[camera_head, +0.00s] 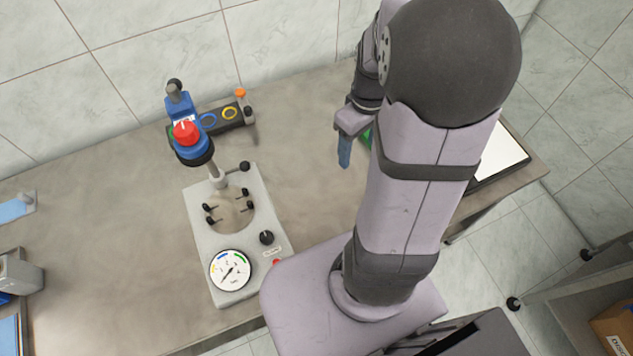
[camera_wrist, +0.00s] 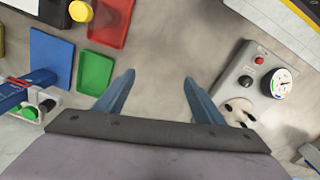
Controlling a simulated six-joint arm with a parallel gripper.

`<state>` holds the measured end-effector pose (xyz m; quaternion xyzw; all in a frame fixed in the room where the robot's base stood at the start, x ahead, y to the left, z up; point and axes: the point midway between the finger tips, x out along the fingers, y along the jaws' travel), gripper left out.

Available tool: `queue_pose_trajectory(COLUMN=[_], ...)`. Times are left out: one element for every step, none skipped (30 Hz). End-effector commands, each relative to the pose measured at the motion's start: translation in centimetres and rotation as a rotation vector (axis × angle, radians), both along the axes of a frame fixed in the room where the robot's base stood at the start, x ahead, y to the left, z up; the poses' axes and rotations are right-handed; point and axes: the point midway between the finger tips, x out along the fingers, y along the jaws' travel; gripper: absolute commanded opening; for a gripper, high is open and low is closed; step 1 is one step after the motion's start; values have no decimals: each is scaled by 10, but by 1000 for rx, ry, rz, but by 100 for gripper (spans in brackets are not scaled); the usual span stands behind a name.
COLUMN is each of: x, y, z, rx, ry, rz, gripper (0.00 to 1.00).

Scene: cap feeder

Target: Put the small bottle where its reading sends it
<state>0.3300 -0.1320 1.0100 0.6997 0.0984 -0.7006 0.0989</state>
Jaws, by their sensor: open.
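My gripper (camera_head: 345,152) hangs above the table in the head view. In the wrist view my gripper (camera_wrist: 158,80) shows two blue fingers wide apart, with only bare table between them. The gauge stand (camera_head: 205,250) is a pale plate with a round dial (camera_head: 230,270), which has yellow, blue and green marks. I cannot tell which mark the needle points to. The stand also shows in the wrist view (camera_wrist: 240,75). Red (camera_wrist: 112,22), blue (camera_wrist: 50,58) and green (camera_wrist: 94,72) flat trays lie left of the fingers. I cannot make out the small bottle in either view.
A blue column head with a red knob (camera_head: 186,131) rises over the stand. Behind it is a dark rack (camera_head: 220,127) with coloured rings and an orange-topped post (camera_head: 241,93). A grey fixture (camera_head: 20,272) stands at far left. The table between stand and gripper is clear.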

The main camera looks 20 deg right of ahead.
Motion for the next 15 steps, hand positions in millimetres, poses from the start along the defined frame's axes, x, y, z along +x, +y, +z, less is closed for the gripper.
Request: queue_pose_trajectory(x=[-3, -5, -10, -14, -18, -23, -27, -31, -36, -39, -41, -45, -46, -48, -49], y=[28, 41, 58, 69, 79, 92, 99, 106, 114, 119, 122, 127, 129, 131, 132], z=[2, 2, 2, 1, 1, 0, 0, 0, -1, -1, -2, -2, -2, -3, -3], rx=[-1, -1, -1, -1, -1, -1, -1, -1, -1, -1, -1, -1, -1, -1, -1], ry=[-2, -3, -3, -3, -1, -1, -2, -1, -1, -1, -2, -1, -1, -1, -1], rz=[-23, -48, -81, -104, -126, -154, -174, -191, -212, -226, -238, -253, -261, -268, -274], gripper=[63, 63, 63, 63, 63, 63, 63, 63, 63, 63, 63, 63, 63, 63, 63])
